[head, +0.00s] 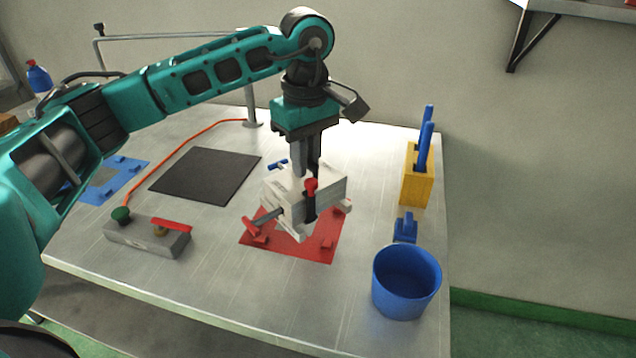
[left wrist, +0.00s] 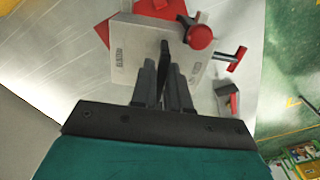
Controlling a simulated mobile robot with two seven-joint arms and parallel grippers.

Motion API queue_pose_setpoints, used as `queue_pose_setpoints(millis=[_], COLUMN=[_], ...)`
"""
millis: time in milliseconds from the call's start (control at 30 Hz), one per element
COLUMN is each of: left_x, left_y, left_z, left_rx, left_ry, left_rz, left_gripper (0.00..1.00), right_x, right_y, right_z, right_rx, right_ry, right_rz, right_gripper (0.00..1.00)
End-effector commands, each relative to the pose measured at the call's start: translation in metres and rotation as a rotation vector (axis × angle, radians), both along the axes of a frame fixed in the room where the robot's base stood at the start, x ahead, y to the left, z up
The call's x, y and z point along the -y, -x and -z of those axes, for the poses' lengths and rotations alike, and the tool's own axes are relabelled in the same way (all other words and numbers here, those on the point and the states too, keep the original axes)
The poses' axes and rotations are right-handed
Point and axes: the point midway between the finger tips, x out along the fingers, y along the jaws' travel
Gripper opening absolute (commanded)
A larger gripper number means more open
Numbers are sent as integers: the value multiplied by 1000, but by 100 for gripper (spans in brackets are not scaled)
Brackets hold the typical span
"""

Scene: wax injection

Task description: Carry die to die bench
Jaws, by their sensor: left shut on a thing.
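The die (head: 328,190) is a pale grey block with red-knobbed clamps and a blue handle at its back. My left gripper (head: 309,174) points down and is shut on the die from above. The die is over the red mat (head: 318,252) on the metal bench (head: 215,265); I cannot tell whether it touches it. In the left wrist view the die (left wrist: 133,62) is just beyond the fingers of my left gripper (left wrist: 165,75), with red knobs to the right. The grip itself is partly hidden. My right gripper is not in view.
A blue cup (head: 405,295), a small blue part (head: 405,228) and a yellow holder (head: 416,178) with blue-handled tools stand at the right edge. A black mat (head: 207,175), a grey switch box (head: 147,237) and a blue mat (head: 92,192) are at left.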

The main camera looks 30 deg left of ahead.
Motion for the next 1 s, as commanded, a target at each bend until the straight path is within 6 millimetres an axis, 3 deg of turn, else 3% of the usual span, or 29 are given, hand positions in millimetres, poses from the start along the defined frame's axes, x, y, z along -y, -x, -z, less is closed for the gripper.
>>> queue_pose_setpoints(millis=[200,400,1000], left_x=[-22,-33,-36], left_y=[-12,-16,-17], left_z=[-11,-19,-22], left_rx=[15,17,15], left_ry=[12,21,23], left_rz=[-363,-552,-609], left_gripper=[0,0,0], right_x=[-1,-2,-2], right_y=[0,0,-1], right_z=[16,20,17], right_rx=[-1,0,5], right_ry=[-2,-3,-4], right_rz=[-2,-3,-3], right_gripper=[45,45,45])
